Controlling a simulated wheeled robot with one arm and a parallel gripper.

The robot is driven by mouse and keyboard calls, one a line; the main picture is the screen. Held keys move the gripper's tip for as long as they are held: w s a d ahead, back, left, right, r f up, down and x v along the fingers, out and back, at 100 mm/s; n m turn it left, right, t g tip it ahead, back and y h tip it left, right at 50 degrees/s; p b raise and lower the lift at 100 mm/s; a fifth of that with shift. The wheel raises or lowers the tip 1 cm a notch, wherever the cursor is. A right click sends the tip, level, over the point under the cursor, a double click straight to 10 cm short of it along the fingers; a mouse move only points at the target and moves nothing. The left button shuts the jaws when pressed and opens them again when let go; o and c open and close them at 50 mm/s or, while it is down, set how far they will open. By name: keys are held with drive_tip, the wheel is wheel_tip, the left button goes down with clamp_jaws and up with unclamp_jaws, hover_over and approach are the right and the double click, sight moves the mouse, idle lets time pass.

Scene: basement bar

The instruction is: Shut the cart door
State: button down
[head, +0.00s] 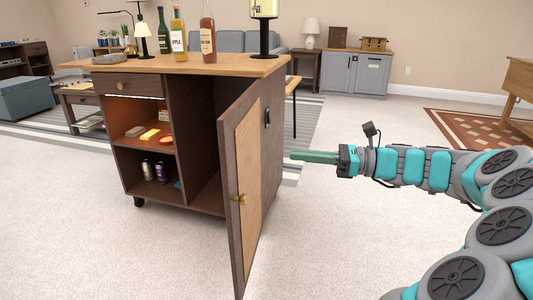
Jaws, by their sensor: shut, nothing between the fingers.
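The cart (187,70) stands left of centre, with a wooden top and a dark brown body. Its door (246,175) is hinged at the right front edge and stands wide open, swung out toward me. The door has a tan panel and a small brass knob (239,198). My gripper (295,156) is to the right of the open door, with its shut green fingers pointing left toward the door's outer side. It looks empty. A gap shows in the picture between the fingertips and the door.
Bottles (178,35) and a lantern (264,25) stand on the cart top. Shelves hold small items and cans (153,170). Carpet is clear in front of the cart. Grey cabinets (355,73) stand at the back, and a wooden table (519,82) at the right.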

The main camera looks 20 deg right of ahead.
sight(232, 150)
drive_tip(key=b+x, duration=0.2)
drive_tip(key=x, duration=1)
drive_tip(key=shift+w+a+f, duration=0.1)
drive_tip(key=shift+a, duration=0.25)
drive_tip(key=shift+w+a, duration=0.25)
drive_tip(key=shift+a, duration=0.1)
